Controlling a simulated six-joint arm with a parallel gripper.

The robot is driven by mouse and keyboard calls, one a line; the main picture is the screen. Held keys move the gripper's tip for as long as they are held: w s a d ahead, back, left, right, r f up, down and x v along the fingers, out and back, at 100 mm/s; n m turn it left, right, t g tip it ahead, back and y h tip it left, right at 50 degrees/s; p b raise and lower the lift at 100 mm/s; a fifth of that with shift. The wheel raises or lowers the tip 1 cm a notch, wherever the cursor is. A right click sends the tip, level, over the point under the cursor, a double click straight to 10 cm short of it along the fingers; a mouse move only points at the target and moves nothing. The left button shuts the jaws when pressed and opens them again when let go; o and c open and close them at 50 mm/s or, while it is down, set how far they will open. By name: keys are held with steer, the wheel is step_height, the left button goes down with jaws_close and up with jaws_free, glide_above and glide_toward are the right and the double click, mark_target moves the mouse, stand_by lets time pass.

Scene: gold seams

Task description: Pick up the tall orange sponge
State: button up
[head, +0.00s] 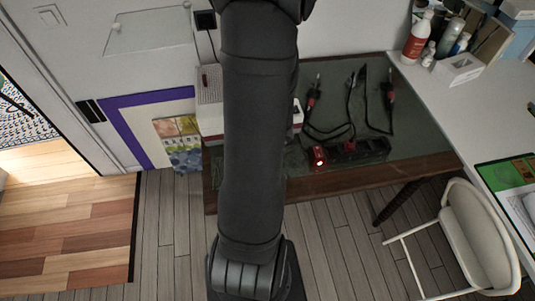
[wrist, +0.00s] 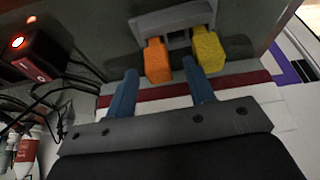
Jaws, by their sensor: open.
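In the wrist view an orange sponge (wrist: 157,62) stands at the grey holder (wrist: 176,17), with a yellow sponge (wrist: 207,50) to its right. My gripper (wrist: 159,67) is open, its two blue fingers pointing toward the holder. The orange sponge's near end appears between the fingertips, with the right fingertip near the gap between the two sponges. I cannot tell whether either finger touches a sponge. In the head view my arm hides the gripper, the sponges and the holder.
The dark tabletop (head: 420,140) has a wooden front edge. Soldering irons with black cables (head: 340,100) and a red-lit device (head: 318,158) lie right of my arm; the device also shows in the wrist view (wrist: 27,52). A white chair (head: 475,235) stands at right.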

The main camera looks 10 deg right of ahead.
steer(key=shift+w+f, duration=0.15)
steer(key=shift+f, duration=0.35)
steer(key=c, duration=1)
steer(key=shift+r, duration=0.3)
steer(key=shift+c, duration=0.2)
